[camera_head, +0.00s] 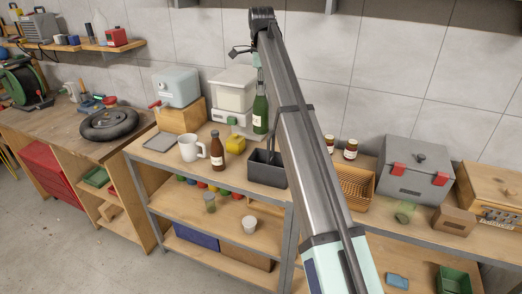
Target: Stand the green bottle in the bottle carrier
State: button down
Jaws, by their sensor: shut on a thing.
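The green bottle (260,115) has a pale label and is upright, above and behind the bottle carrier in the picture. The bottle carrier (266,174) is a dark grey open box with an upright handle, standing near the front edge of the shelf unit's top. My gripper (260,80) is at the bottle's neck, shut on it, and largely hidden by my own arm. I cannot tell whether the bottle's base is clear of the surface. My arm also covers the carrier's right side.
A brown bottle (217,152) and a white mug (191,149) stand left of the carrier. A white machine (232,95) is behind. A wicker basket (355,188), two small jars (350,149) and a grey case (413,170) are to the right.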

aim_at(261, 111)
notch_tip(261, 111, down, 22)
jog(key=p, duration=0.3)
jog(key=shift+r+p, duration=0.2)
jog(key=shift+p, duration=0.15)
jog(key=shift+f, duration=0.1)
jog(key=c, duration=0.8)
grip_release()
notch_tip(261, 111, up, 11)
jog(key=b, duration=0.3)
jog(key=shift+w, duration=0.1)
jog(key=shift+r, duration=0.6)
